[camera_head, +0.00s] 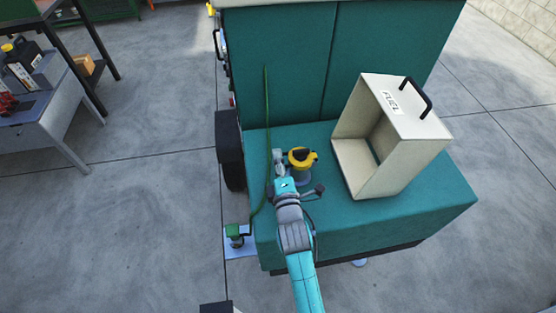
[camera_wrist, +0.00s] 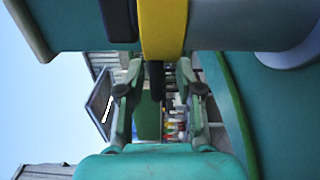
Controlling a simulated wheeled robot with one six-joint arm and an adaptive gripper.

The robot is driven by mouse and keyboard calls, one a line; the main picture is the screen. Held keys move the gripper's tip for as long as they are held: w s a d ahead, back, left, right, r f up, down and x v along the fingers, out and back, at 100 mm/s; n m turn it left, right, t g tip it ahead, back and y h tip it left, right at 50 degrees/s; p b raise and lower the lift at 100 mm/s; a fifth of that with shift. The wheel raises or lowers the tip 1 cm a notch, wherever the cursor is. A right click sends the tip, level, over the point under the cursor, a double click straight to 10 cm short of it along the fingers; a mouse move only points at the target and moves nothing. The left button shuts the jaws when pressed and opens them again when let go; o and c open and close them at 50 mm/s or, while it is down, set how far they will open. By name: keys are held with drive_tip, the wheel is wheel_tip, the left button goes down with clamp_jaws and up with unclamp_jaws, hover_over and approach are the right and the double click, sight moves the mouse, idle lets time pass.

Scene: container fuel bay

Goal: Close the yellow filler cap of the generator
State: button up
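The yellow filler cap (camera_head: 301,164) sits on a short grey-blue filler neck (camera_head: 298,178) on the teal generator's lower deck (camera_head: 390,229). It has a black part on top. In the wrist view the cap is a yellow band (camera_wrist: 162,30) across the top, with the grey neck (camera_wrist: 225,22) to its right. A dark tab (camera_wrist: 156,82) hangs from the band, between my fingers. My gripper (camera_head: 281,158) is just left of the cap in the head view. In the wrist view my gripper (camera_wrist: 158,78) is open, fingers apart. I cannot tell whether they touch the tab.
A beige open-sided box marked FUEL (camera_head: 417,117), with a black handle, stands on the deck right of the cap. A green hose (camera_head: 267,110) runs down the left side to a green fitting (camera_head: 236,231). A grey workbench (camera_head: 60,115) is far left.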

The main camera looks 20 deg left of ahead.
drive_tip(key=v, duration=1.2)
idle(0.6)
drive_tip(key=s+d+f+m+h, duration=0.25)
drive_tip(key=s+d+m, duration=0.4)
drive_tip(key=d, duration=0.45)
drive_tip(key=s+d+f+m+h, duration=0.25)
drive_tip(key=s+d+m, duration=0.25)
drive_tip(key=s+d, duration=0.45)
drive_tip(key=s+d+r+m+h, duration=0.2)
drive_tip(key=s+d+r+m, duration=0.1)
drive_tip(key=s+d+m, duration=0.2)
drive_tip(key=s+d+r+m+h, duration=0.3)
drive_tip(key=s+d+m, duration=0.3)
drive_tip(key=s, duration=0.5)
drive_tip(key=m, duration=0.2)
drive_tip(key=shift+d+r+m, duration=0.15)
drive_tip(key=shift+d+m, duration=0.15)
drive_tip(key=shift+m, duration=0.05)
